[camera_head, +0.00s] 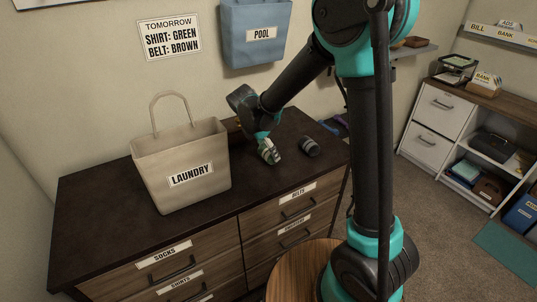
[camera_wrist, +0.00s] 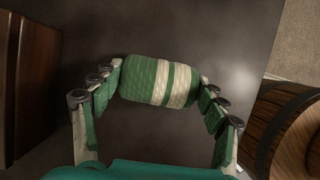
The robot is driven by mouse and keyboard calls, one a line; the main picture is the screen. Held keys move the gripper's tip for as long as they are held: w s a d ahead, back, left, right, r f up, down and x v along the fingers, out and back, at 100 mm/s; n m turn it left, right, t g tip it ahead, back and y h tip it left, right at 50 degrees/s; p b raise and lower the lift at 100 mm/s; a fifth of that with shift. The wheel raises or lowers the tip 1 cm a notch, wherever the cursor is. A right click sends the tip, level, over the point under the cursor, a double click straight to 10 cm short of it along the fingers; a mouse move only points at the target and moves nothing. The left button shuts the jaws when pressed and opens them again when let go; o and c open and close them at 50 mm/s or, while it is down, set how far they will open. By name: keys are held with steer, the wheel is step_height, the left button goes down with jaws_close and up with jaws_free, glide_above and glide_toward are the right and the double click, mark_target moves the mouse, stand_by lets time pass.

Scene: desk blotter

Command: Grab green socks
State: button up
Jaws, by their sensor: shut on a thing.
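The green socks (camera_wrist: 158,80) are a rolled bundle with pale stripes, seen in the wrist view between the two fingers of my gripper (camera_wrist: 160,88). The fingers press on both ends of the bundle. In the head view, my gripper (camera_head: 268,148) reaches down to the dresser top with the green socks (camera_head: 269,154) at its tips, right of the laundry bag. I cannot tell whether the socks are touching the top or just above it.
A beige laundry bag (camera_head: 178,168) stands on the dark dresser top (camera_head: 110,212). A dark grey rolled bundle (camera_head: 309,146) lies just right of my gripper. A blue pool bag (camera_head: 254,35) hangs on the wall. The front dresser top is clear.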

steer(key=c, duration=0.3)
steer(key=shift+r, duration=0.1)
